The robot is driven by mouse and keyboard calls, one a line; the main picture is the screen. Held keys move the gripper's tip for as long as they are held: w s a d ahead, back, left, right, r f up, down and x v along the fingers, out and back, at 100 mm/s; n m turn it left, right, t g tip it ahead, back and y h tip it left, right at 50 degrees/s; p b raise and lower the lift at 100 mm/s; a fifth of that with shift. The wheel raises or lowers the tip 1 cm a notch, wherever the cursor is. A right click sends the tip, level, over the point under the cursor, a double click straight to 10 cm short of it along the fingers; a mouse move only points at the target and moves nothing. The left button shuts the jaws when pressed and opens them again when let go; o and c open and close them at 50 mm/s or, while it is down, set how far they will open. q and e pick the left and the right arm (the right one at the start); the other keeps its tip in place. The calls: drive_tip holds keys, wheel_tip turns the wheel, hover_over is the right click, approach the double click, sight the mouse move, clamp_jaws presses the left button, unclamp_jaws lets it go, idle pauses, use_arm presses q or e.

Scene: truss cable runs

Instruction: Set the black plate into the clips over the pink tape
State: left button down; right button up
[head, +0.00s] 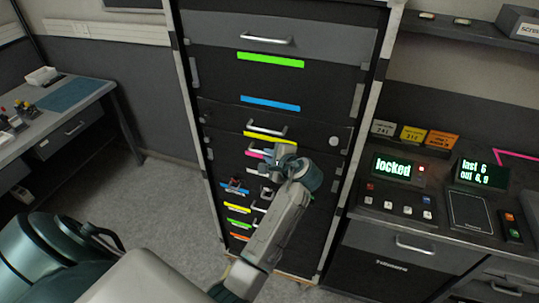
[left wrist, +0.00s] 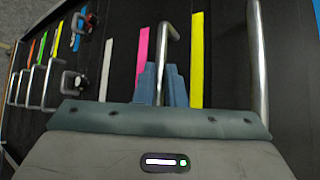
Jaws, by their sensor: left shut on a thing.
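The rack's black front carries colored tape strips. The pink tape (left wrist: 142,50) lies beside my left gripper in the left wrist view. It is partly covered by my arm in the head view (head: 255,153). My left gripper (head: 286,152) is at the rack's middle, just below the upper yellow tape (head: 270,139). In the left wrist view its blue fingers (left wrist: 161,82) are shut on a metal bar handle (left wrist: 163,45) between the pink and yellow tapes. The black surface (left wrist: 181,45) around the handle blends into the rack, so I cannot tell the plate's edges or whether clips hold it. My right gripper is not in view.
Another bar handle (left wrist: 257,60) stands close by, past the yellow tape. Several lower handles and two small dark fittings (head: 236,187) project from the rack. A console with a "locked" display (head: 393,167) stands at right, and a bench (head: 60,98) at left.

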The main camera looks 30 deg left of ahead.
use_arm(q)
drive_tip(key=shift+p, duration=0.3)
idle(0.5)
drive_tip(key=shift+p, duration=0.4)
idle(0.6)
drive_tip(key=shift+f, duration=0.75)
idle(0.7)
drive_tip(key=shift+p, duration=0.35)
idle(0.4)
drive_tip(key=shift+f, duration=0.1)
idle(0.7)
